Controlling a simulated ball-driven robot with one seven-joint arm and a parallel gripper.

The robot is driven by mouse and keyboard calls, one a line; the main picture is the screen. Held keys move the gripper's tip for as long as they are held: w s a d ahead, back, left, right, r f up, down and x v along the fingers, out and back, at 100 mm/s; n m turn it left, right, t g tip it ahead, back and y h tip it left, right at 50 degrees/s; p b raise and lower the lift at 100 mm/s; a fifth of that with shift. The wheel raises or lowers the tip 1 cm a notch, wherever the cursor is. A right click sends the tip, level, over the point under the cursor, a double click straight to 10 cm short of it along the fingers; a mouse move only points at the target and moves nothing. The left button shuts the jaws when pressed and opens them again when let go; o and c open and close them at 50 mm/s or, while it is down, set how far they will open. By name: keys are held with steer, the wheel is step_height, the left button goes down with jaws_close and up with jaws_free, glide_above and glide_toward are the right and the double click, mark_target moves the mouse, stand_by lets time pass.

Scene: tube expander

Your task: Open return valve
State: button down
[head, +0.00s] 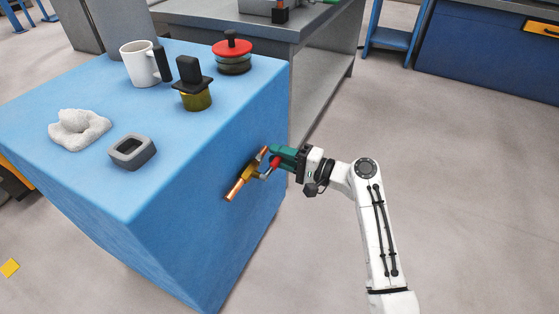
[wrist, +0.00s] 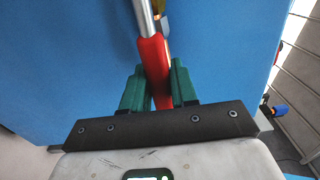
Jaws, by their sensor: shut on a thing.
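The return valve (head: 249,173) is a brass and copper fitting on the right side face of the blue block. Its lever has a metal shank and a red grip (head: 275,162). In the wrist view the red grip (wrist: 153,62) lies between the green fingers of my gripper (wrist: 156,88), with the metal shank running upward from it. My gripper (head: 279,158) is shut on the red grip, close to the block's side. The valve body is mostly hidden behind the lever in the wrist view.
The blue block (head: 105,202) carries a white mug (head: 139,66), a red-topped stack (head: 232,54), a black-handled yellow-green piece (head: 195,97), a grey hollow block (head: 132,151) and a white cloth (head: 78,128). A grey workbench (head: 250,20) stands behind. The floor at right is clear.

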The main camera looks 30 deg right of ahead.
steer(key=shift+r+n, duration=0.25)
steer(key=shift+n, duration=0.15)
steer(key=c, duration=1)
jaws_free()
steer(key=shift+r, duration=0.1)
steer(key=shift+o, duration=0.2)
steer(key=p+v, duration=0.3)
steer(key=v, duration=0.8)
